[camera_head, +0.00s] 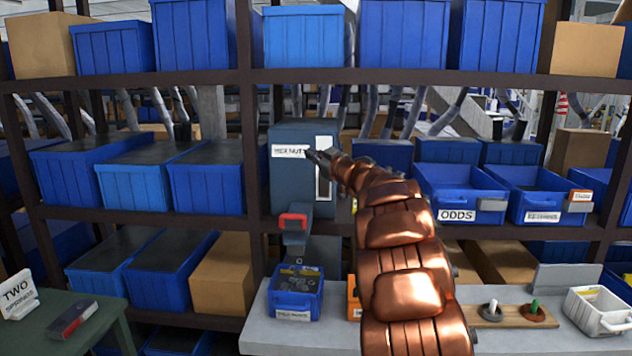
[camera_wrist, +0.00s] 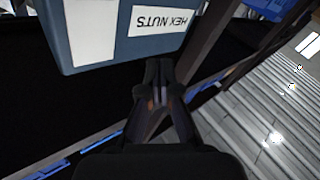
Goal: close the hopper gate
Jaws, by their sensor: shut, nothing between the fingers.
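The hopper (camera_head: 290,185) is a blue-grey box labelled HEX NUTS, with a pale vertical strip on its front, standing on the middle shelf. Its gate has a red handle (camera_head: 293,220) at the lower front, above a grey chute (camera_head: 297,245). I cannot tell how far open the gate is. My gripper (camera_head: 312,154) is shut and empty, in front of the hopper at label height, above and slightly right of the red handle. In the wrist view, my gripper (camera_wrist: 158,70) points at the hopper (camera_wrist: 112,58), whose label looks upside down. The red handle is not visible there.
A blue bin (camera_head: 293,300) with dark contents stands on the grey bench (camera_head: 262,330) below the chute. A blue ODDS bin (camera_head: 458,195) sits right of my arm. Dark shelf posts (camera_head: 245,120) flank the hopper. A green table (camera_head: 70,335) is at lower left.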

